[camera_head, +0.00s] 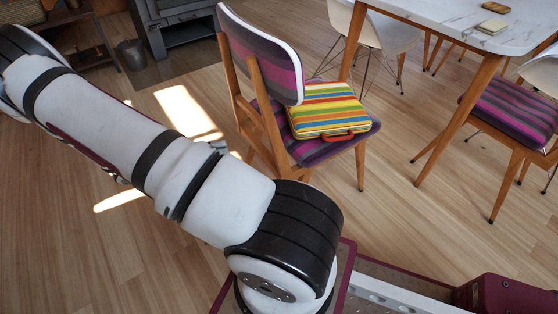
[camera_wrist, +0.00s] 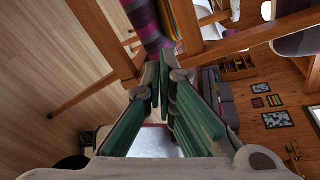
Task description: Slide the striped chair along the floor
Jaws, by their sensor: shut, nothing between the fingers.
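The striped chair (camera_head: 262,55) stands upright on the wooden floor in the head view, with purple and grey stripes and wooden legs. A multicoloured striped case (camera_head: 327,108) with a red handle lies on its seat. In the wrist view, the chair's wooden frame (camera_wrist: 103,38) and striped seat (camera_wrist: 147,24) are close beyond the fingertips, with the case's edge (camera_wrist: 184,22) beside them. My gripper (camera_wrist: 166,68) is shut and empty, its green-padded fingers pointing at the chair between wooden bars. I cannot tell whether it touches the chair.
A marble-topped table (camera_head: 440,22) stands behind right, with a white chair (camera_head: 385,30) near it. A second striped chair (camera_head: 510,105) is at the right. A dark stove (camera_head: 185,25) and a bucket (camera_head: 132,54) stand at the back left. Floor left of the chair is clear.

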